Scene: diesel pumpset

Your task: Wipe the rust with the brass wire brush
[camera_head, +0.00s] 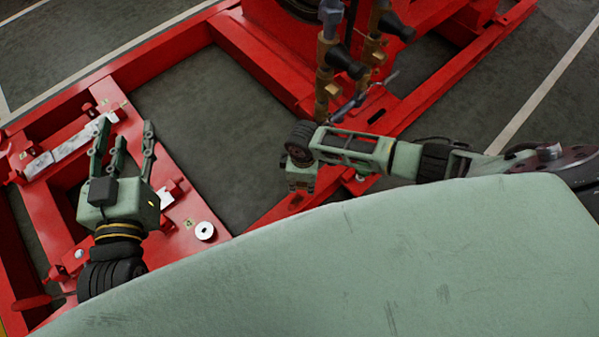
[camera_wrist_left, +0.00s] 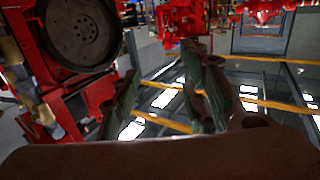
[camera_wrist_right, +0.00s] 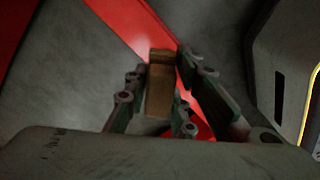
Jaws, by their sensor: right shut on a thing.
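My right gripper (camera_wrist_right: 162,80) is shut on a brown, wood-coloured block, which looks like the body of the brass wire brush (camera_wrist_right: 159,88). Its bristles cannot be made out. In the head view the right gripper (camera_head: 301,178) points down above the red frame's inner corner, and its fingers and the brush are hidden there. My left gripper (camera_head: 122,140) is open and empty over the left part of the red frame, fingers apart. It also shows open in the left wrist view (camera_wrist_left: 165,95). I cannot make out a rust patch in any view.
The red steel base frame (camera_head: 170,65) surrounds bare grey floor (camera_head: 200,130). Brass pipes with valves (camera_head: 325,85) rise just behind my right gripper. A pale metal bar (camera_head: 72,146) and a white disc (camera_head: 204,231) sit on the frame's left part.

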